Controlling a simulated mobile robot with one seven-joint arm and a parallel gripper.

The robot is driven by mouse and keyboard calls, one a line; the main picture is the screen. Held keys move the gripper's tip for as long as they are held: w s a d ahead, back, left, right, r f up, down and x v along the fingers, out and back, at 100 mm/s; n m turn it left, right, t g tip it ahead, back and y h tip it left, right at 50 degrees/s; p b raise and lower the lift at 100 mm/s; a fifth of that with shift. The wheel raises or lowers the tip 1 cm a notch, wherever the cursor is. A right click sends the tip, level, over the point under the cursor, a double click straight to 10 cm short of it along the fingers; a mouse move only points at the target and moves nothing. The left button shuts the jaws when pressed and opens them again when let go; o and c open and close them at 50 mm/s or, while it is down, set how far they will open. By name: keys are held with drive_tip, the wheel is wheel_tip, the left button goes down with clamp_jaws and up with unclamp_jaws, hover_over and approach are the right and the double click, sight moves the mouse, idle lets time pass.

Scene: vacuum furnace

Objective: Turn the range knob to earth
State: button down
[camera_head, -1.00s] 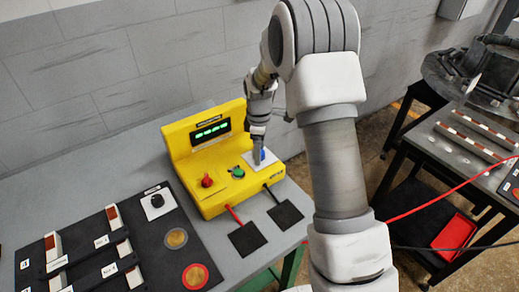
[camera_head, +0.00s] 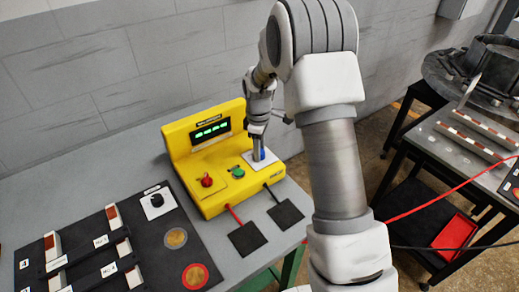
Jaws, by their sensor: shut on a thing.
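A yellow instrument box (camera_head: 218,200) with a green-lit display stands on the grey bench. A blue knob (camera_head: 262,155), which looks like the range knob, sits on a white plate (camera_head: 249,166) at the right of its sloped panel. My gripper (camera_head: 258,152) points down at this knob and is shut on it, hiding most of it. The plate's markings are too small to read, so I cannot tell the knob's setting.
A red knob (camera_head: 207,180) and a green knob (camera_head: 238,172) sit left of the blue one. A black knob (camera_head: 157,200) is on the dark board. Red and black leads run to dark pads (camera_head: 247,238) in front. A second table (camera_head: 455,150) stands at right.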

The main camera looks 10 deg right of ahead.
drive_tip(key=m, duration=0.6)
drive_tip(key=shift+b, duration=0.3)
drive_tip(key=m, duration=0.6)
drive_tip(key=shift+w+g, duration=0.1)
drive_tip(key=shift+g, duration=0.2)
drive_tip(key=shift+m, duration=0.3)
drive_tip(key=shift+c, duration=2.2)
unclamp_jaws()
wheel_tip(320, 180, up, 18)
drive_tip(key=a, duration=0.1)
drive_tip(key=shift+f+p, duration=0.25)
drive_tip(key=shift+p, duration=0.2)
